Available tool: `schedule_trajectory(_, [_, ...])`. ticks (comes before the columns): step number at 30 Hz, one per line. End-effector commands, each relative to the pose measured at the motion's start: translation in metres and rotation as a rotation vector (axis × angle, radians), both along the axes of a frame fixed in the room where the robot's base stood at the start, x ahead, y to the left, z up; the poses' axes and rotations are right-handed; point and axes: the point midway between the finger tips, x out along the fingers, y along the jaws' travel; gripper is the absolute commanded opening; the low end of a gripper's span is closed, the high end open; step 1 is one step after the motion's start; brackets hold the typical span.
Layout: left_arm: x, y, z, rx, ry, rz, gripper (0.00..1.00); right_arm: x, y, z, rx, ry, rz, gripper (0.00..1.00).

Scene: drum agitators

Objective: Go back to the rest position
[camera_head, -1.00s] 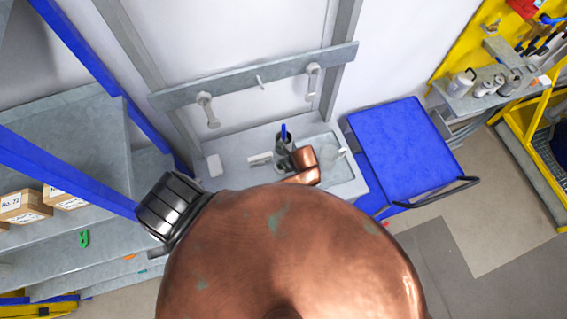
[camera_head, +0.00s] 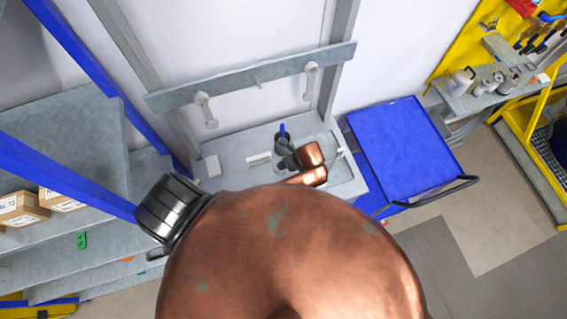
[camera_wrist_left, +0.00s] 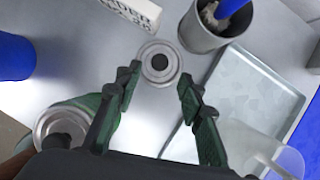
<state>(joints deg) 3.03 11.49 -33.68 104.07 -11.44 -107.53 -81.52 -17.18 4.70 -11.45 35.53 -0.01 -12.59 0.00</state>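My left gripper shows in the left wrist view (camera_wrist_left: 160,76), its two dark green-padded fingers spread apart with nothing between them. A round stepped metal piece with a dark hole (camera_wrist_left: 160,64) stands on the grey bench just beyond the fingertips, apart from them. Another round metal part (camera_wrist_left: 60,128) is at the lower left, partly behind the left finger. My right gripper is in neither view; my copper body covers the lower middle of the head view.
On the bench (camera_head: 235,148) stand a metal cup with a blue tool (camera_wrist_left: 207,30), a labelled white block (camera_wrist_left: 133,10) and a shallow tray (camera_wrist_left: 262,82). A clear beaker (camera_wrist_left: 262,150) is close to the right finger. A blue-topped cart (camera_head: 400,148) stands to the right.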

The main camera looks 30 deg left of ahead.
Motion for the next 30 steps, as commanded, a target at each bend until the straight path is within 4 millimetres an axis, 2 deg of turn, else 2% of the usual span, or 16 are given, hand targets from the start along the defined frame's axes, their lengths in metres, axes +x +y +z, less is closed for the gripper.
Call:
schedule_trajectory(4, [-0.002, -0.012, 0.028, -0.002, -0.005, -0.001, 0.36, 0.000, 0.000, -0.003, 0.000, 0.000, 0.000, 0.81])
schedule_trajectory(6, [-0.004, -0.017, 0.039, -0.003, 0.000, 0.002, 0.36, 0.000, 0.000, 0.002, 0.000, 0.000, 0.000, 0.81])
schedule_trajectory(12, [-0.006, -0.022, 0.054, 0.000, 0.000, 0.001, 0.36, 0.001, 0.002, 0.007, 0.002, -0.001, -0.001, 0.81])
schedule_trajectory(24, [-0.006, -0.022, 0.053, 0.001, 0.000, 0.000, 0.36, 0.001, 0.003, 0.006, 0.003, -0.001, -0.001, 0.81])
schedule_trajectory(30, [-0.004, -0.014, 0.035, 0.006, 0.001, -0.001, 0.36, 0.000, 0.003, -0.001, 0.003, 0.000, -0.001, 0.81])
